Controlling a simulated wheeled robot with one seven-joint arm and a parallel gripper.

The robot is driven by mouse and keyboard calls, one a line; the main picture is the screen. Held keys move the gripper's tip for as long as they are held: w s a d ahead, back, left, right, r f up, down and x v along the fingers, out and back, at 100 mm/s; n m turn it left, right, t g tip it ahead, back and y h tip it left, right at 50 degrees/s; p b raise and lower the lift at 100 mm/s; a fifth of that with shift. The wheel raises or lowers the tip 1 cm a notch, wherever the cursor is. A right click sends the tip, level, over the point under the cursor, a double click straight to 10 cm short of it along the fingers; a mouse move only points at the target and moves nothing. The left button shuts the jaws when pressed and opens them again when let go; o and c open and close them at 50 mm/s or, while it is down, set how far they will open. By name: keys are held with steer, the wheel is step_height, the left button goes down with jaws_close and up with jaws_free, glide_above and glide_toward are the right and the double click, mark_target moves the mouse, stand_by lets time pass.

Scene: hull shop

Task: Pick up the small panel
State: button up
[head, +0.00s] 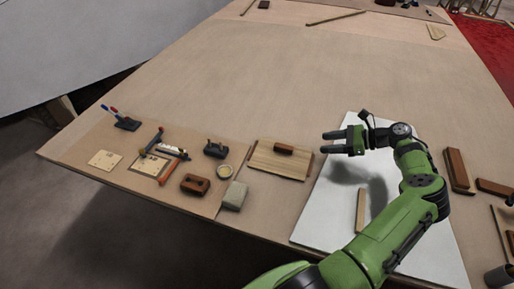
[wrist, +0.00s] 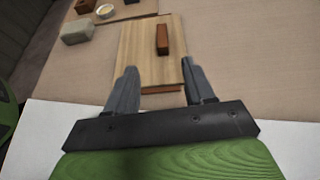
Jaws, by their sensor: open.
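A flat light-wood panel (head: 268,165) lies on the bench left of my gripper, with a small reddish-brown block (head: 283,149) on its top. Darker strips show at its edges. In the wrist view the panel (wrist: 140,45) lies ahead, with the block (wrist: 162,40) on it right of centre. My gripper (head: 328,142) is open and empty, above the white sheet and to the right of the panel, fingers pointing left toward it. In the wrist view my fingers (wrist: 160,75) overlap the panel's near part, apart from each other; contact cannot be told.
A wood strip (head: 360,210) lies on the white sheet (head: 318,225). The bench beyond is mostly clear.

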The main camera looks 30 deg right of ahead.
mark_target(286, 147)
steer(key=shift+s+d+f+m+t, duration=0.1)
steer(key=shift+d+f+m+t, duration=0.2)
steer(key=b+x, duration=0.5)
steer(key=x, duration=1)
steer(key=shift+s+a+f, duration=0.1)
steer(key=shift+a+f, duration=0.1)
steer(key=shift+f, duration=0.05)
steer(key=shift+r, duration=0.1)
steer(key=shift+c, duration=0.3)
jaws_close()
